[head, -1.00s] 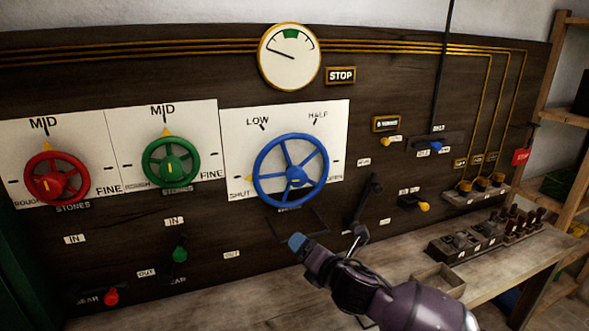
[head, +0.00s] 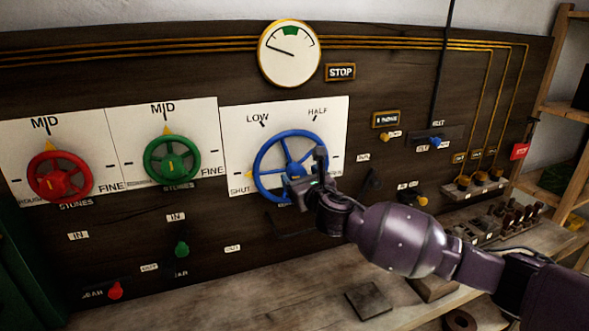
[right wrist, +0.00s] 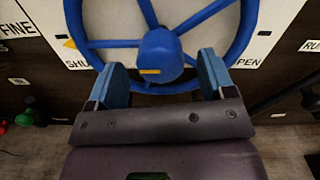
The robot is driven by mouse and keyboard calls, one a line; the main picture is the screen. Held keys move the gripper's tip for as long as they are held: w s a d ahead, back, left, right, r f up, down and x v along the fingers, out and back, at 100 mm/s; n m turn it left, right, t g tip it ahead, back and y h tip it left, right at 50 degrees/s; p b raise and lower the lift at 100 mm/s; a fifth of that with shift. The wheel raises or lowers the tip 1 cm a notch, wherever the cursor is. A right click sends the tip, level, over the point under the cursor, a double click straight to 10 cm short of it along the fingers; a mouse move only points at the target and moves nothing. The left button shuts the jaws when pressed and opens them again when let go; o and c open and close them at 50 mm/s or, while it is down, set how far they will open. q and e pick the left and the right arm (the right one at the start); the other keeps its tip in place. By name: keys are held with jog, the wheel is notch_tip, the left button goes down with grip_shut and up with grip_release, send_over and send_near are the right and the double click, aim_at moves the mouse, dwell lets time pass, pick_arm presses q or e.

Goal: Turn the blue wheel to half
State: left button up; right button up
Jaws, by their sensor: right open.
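The blue wheel (head: 262,154) is mounted on a white plate marked SHUT, LOW, HALF and OPEN. A yellow pointer (right wrist: 70,43) is at the wheel's left, by SHUT. My right gripper (head: 305,172) is in front of the wheel's lower right part and hides some of it. In the right wrist view, its blue-padded fingers (right wrist: 161,72) are open, one on each side of the blue hub (right wrist: 158,55), with nothing held between them. I cannot tell whether they touch the wheel. My left gripper is not in view.
A red wheel (head: 60,177) and a green wheel (head: 171,161) are to the left on the same panel. A round gauge (head: 289,54) is above. Small levers and knobs (head: 423,201) are to the right, behind my arm. A wooden bench (head: 250,295) runs below.

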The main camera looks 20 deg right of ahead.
aim_at(294, 170)
jog(key=shift+w+a, duration=0.1)
jog(key=shift+w, duration=2.3)
jog(key=shift+c, duration=0.4)
jog(key=c, duration=0.8)
jog(key=shift+c, duration=0.2)
